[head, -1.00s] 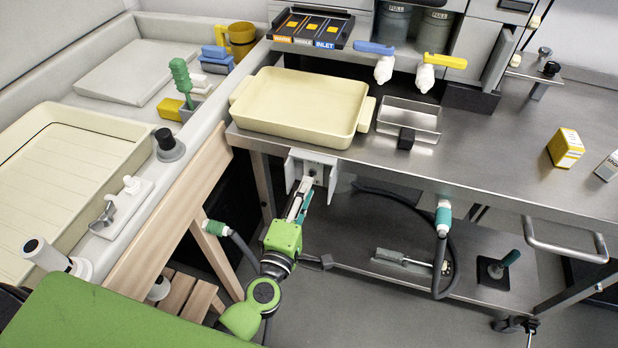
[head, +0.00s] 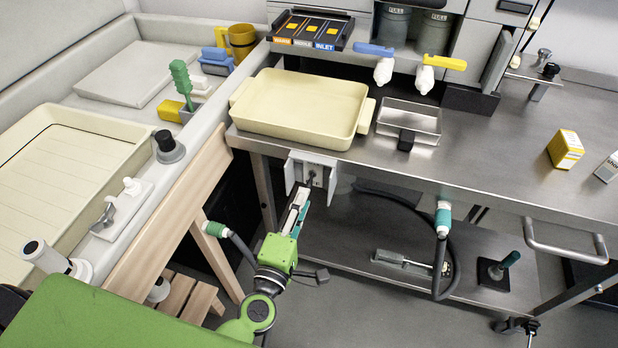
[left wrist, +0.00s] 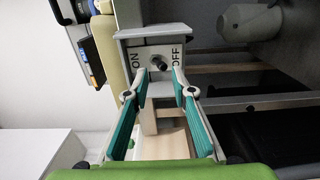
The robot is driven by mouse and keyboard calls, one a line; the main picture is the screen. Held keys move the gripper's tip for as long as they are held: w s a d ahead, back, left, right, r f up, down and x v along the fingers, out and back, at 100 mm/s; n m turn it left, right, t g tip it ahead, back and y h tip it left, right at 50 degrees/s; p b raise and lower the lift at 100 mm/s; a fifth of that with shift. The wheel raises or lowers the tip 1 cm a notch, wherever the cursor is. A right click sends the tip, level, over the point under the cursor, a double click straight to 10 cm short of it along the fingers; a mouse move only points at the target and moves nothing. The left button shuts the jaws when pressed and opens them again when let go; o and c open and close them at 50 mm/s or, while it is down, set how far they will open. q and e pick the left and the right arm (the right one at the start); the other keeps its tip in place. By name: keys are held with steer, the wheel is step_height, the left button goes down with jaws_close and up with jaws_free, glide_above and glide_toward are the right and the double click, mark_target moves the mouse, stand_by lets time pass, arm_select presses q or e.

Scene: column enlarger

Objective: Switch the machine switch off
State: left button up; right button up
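The machine switch is a dark toggle (head: 311,177) on a small pale panel between two white side plates (head: 331,178), under the front edge of the steel table. In the left wrist view, the black knob (left wrist: 158,63) sits on a light plate (left wrist: 152,53) marked ON at left and OFF at right. Which side it is set to is hard to tell. My left gripper (head: 301,193) is just in front of and below the panel. In the left wrist view, its teal-padded fingers (left wrist: 160,78) are apart and empty, one on each side below the knob. My right gripper is not in view.
A cream tray (head: 300,105) stands on the steel table (head: 470,160) above the switch. A teal-ended hose (head: 443,218) hangs at right, over a lower shelf (head: 470,255). A wooden frame (head: 180,215) stands close at left.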

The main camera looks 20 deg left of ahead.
arm_select(q)
steer(key=shift+s, duration=1.85)
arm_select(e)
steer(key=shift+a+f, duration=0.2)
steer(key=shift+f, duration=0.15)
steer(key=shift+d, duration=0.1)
arm_select(q)
steer(key=s, duration=0.8)
steer(key=shift+a, duration=0.2)
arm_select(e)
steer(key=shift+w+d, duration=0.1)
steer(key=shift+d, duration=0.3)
